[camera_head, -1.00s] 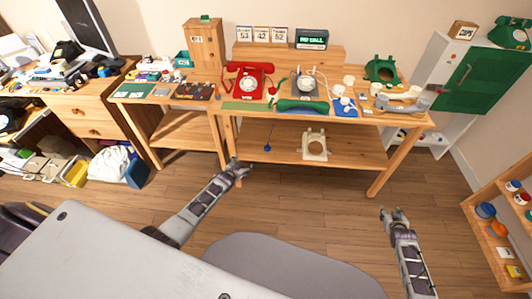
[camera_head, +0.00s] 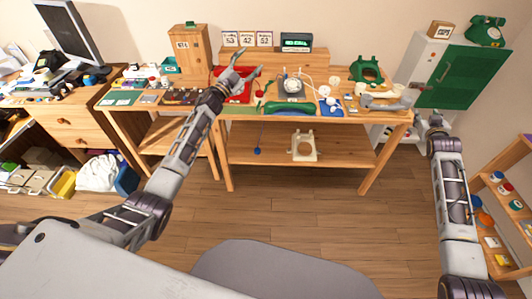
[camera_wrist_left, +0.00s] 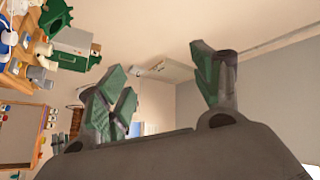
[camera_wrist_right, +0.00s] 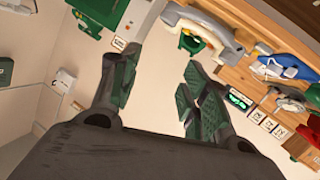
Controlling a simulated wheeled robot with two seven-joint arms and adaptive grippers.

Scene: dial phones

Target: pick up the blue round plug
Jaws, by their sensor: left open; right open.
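A small round blue plug (camera_head: 257,150) hangs on a thin cord below the front edge of the workbench in the head view. It is in front of the lower shelf, apart from both grippers. My left gripper (camera_head: 247,66) is open and empty, raised in front of the red phone (camera_head: 238,98), which it partly hides. Its spread fingers (camera_wrist_left: 160,85) also show in the left wrist view. My right gripper (camera_head: 437,122) is open and empty to the right of the workbench, in front of the cabinet. Its fingers (camera_wrist_right: 155,85) are apart in the right wrist view.
The workbench (camera_head: 330,148) carries a green handset (camera_head: 290,107), a blue mat (camera_head: 328,106) and a green phone shell (camera_head: 366,69). A cream phone shell (camera_head: 303,146) is on the lower shelf. A white-and-green cabinet (camera_head: 455,78) stands at right.

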